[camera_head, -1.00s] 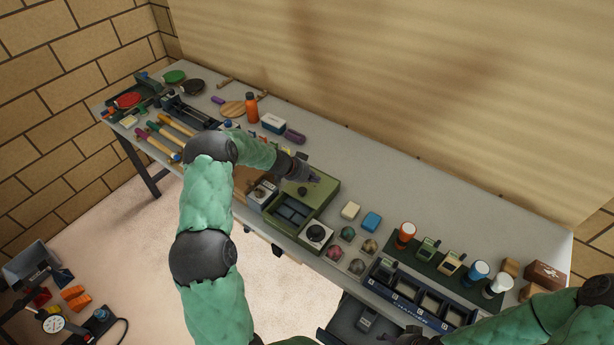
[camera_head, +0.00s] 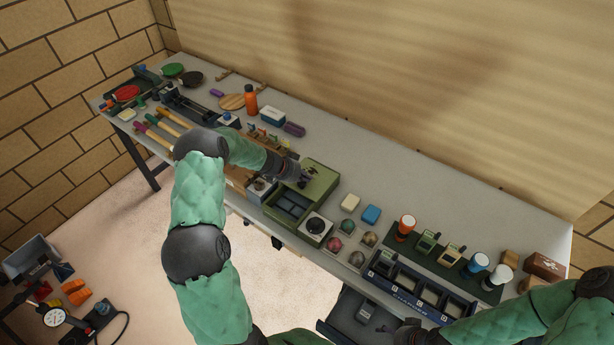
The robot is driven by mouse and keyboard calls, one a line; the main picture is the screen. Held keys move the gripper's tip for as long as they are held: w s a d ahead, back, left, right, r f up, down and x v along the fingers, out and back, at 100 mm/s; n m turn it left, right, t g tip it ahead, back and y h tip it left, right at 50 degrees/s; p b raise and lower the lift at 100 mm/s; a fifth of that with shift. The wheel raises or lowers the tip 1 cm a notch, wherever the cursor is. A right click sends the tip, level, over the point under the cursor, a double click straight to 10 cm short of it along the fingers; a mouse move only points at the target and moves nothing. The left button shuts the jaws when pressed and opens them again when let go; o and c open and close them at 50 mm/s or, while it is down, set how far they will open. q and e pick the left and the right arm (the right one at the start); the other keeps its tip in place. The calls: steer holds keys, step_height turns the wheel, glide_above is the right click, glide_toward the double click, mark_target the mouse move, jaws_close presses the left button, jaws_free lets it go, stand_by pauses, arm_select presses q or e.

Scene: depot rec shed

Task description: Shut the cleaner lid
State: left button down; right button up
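The cleaner (camera_head: 318,208) is an olive-green box near the middle of the bench. Its front part is open, showing dark blue-grey compartments (camera_head: 291,204). The green lid (camera_head: 322,182) stands raised along the back of the box. My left gripper (camera_head: 306,174) is at the lid, over its left part; contact and finger gap are too small to tell. My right gripper (camera_head: 412,331) is low in the picture, near the open drawer; its fingers are dark and unclear.
An orange bottle (camera_head: 251,101) stands further left. The bench behind the cleaner is clear.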

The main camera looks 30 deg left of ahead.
arm_select(q)
steer(key=s+p, duration=0.2)
steer(key=s, duration=1)
steer(key=shift+s+a+p, duration=0.2)
steer(key=shift+a+p, duration=0.15)
steer(key=shift+a, duration=0.1)
